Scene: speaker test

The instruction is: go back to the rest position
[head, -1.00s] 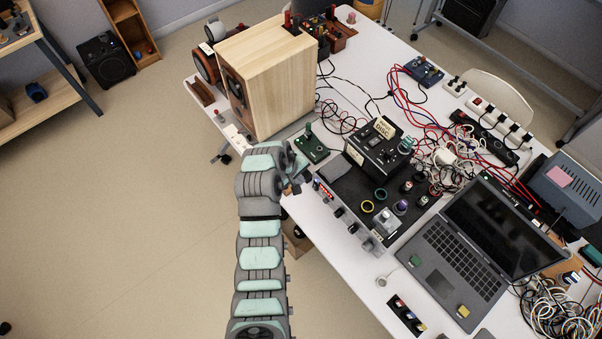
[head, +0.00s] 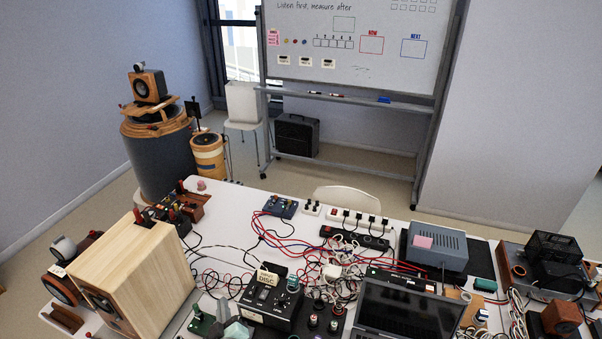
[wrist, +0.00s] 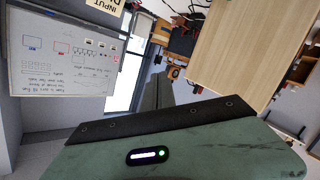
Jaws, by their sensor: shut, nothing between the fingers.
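In the wrist view my gripper (wrist: 161,76) is shut, with its grey fingers together and nothing between them. Its green body with a small lit display fills the bottom of that view. In the head view only pale green and grey parts of my arm (head: 236,327) show at the bottom edge, in front of the table's equipment. The light wooden speaker box (head: 142,275) stands to the left of them; a wooden face, likely this box (wrist: 243,50), fills the upper right of the wrist view.
The white table (head: 240,197) is crowded with a black test box (head: 268,302), tangled cables, a laptop (head: 405,312) and a grey-blue instrument (head: 437,250). Behind it stand a whiteboard (head: 360,45) and a large round drum with a small speaker (head: 160,155). Floor shows beyond the table.

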